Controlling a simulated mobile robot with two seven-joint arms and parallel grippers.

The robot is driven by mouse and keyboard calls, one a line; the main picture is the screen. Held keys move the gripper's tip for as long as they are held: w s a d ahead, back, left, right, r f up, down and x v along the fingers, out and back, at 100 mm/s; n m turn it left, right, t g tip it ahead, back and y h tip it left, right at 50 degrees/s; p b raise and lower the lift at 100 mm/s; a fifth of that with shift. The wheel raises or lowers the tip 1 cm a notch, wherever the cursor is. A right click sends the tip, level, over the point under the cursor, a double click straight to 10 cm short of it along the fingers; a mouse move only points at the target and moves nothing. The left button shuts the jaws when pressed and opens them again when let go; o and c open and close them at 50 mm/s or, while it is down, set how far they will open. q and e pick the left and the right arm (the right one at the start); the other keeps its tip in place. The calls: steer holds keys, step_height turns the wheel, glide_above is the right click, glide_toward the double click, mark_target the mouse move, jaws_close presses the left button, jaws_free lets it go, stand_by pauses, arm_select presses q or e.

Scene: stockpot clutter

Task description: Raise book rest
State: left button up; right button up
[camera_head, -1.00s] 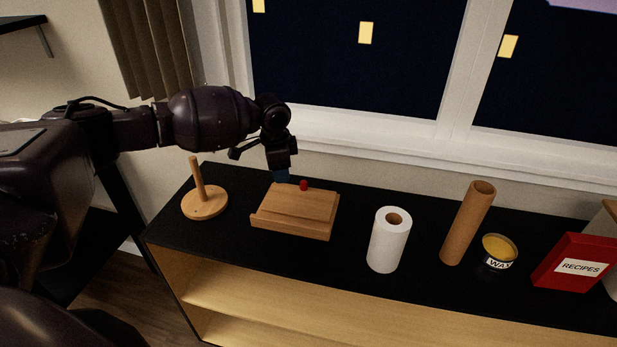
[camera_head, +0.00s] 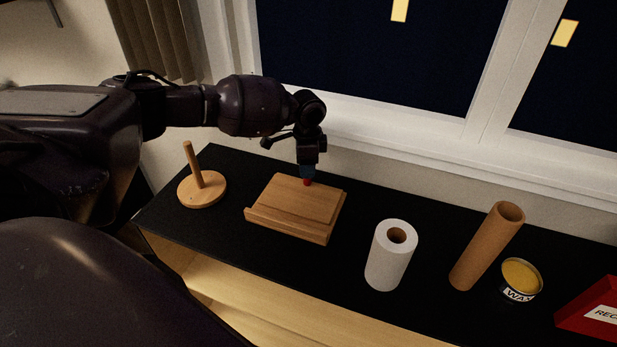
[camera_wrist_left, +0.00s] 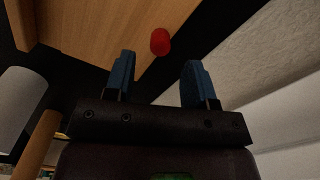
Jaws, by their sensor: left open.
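The wooden book rest (camera_head: 292,204) lies folded nearly flat on the black top, with a ledge along its front edge. A small red knob (camera_head: 307,182) sits at its back edge; it also shows in the left wrist view (camera_wrist_left: 160,41). My left gripper (camera_head: 307,173) is over the back edge of the book rest, at the knob. In the left wrist view its two blue fingers (camera_wrist_left: 158,78) are apart, and the knob is just beyond the fingertips, roughly between them. I cannot tell whether anything touches. My right gripper is not in view.
A wooden peg stand (camera_head: 203,190) is left of the book rest. To the right stand a white paper roll (camera_head: 388,262), a brown tube (camera_head: 484,250), a wax tin (camera_head: 520,277) and a red recipes book (camera_head: 592,312). The window wall (camera_head: 400,131) is close behind.

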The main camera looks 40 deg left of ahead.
mark_target(301, 193)
arm_select(q)
step_height(301, 193, down, 4)
steer(key=shift+r, duration=0.1)
steer(key=shift+f+b, duration=0.3)
steer(key=shift+f, duration=0.2)
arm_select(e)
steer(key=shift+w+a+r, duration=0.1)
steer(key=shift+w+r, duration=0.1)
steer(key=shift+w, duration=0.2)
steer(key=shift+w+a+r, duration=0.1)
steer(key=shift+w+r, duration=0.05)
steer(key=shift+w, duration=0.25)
arm_select(q)
steer(key=shift+c, duration=0.3)
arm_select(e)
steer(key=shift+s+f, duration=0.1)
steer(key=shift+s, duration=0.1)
arm_select(q)
jaws_close()
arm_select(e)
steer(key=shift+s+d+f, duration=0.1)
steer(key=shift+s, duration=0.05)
